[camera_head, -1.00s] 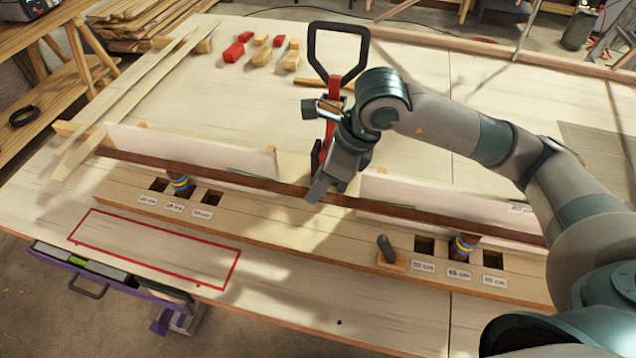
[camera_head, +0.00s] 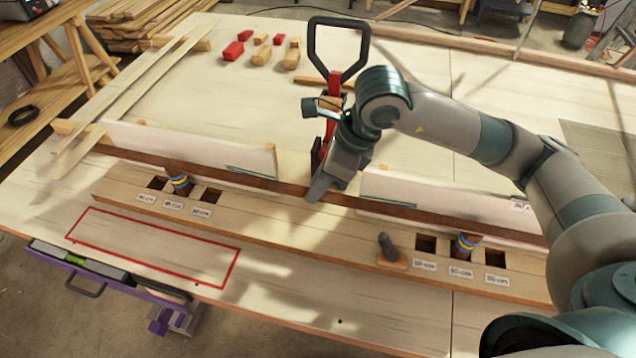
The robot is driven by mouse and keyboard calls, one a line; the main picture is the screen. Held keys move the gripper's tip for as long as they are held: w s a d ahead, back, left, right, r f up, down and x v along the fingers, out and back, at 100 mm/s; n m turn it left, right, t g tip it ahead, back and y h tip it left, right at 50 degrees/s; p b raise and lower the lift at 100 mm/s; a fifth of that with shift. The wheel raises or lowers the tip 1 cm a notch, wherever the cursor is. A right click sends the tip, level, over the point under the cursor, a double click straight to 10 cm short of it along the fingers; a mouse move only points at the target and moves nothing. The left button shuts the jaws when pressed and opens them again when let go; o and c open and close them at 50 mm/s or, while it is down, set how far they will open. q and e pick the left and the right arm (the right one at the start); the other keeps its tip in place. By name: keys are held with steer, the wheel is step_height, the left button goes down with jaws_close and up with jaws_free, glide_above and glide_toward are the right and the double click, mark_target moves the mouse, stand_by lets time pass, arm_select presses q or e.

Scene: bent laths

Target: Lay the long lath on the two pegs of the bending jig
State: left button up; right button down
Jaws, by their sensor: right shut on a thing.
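The long lath (camera_head: 420,216) is a dark brown strip running from left to right across the table, close behind the pegs. My right gripper (camera_head: 320,187) is shut on it near its middle. The bending jig (camera_head: 300,232) is a pale board with square holes and labels. Its left peg (camera_head: 180,184) and right peg (camera_head: 465,247) are brown with blue and yellow bands and stand in middle holes. The lath passes at the peg tops; I cannot tell whether it rests on them. My left gripper is not in view.
A red tool with a black handle (camera_head: 338,50) stands behind my gripper. Pale upright boards (camera_head: 190,147) stand behind the lath. A small dark knob (camera_head: 387,246) sits on the jig. Red and wooden blocks (camera_head: 233,50) lie at the back. A red outlined area (camera_head: 150,245) is empty.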

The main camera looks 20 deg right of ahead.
steer(key=shift+s+a+f+b, duration=0.2)
steer(key=shift+a+f+b, duration=0.05)
steer(key=shift+f+b, duration=0.2)
stand_by(0.4)
steer(key=c, duration=1.3)
jaws_free()
steer(key=shift+r, duration=0.1)
steer(key=shift+p+v, duration=0.4)
steer(key=shift+v, duration=0.35)
steer(key=shift+d+r+p, duration=0.3)
steer(key=shift+d+r, duration=0.05)
steer(key=shift+r, duration=0.25)
steer(key=shift+p+v, duration=0.7)
steer(key=shift+v, duration=1.05)
steer(key=shift+r+p, duration=1.4)
steer(key=shift+r, duration=2.1)
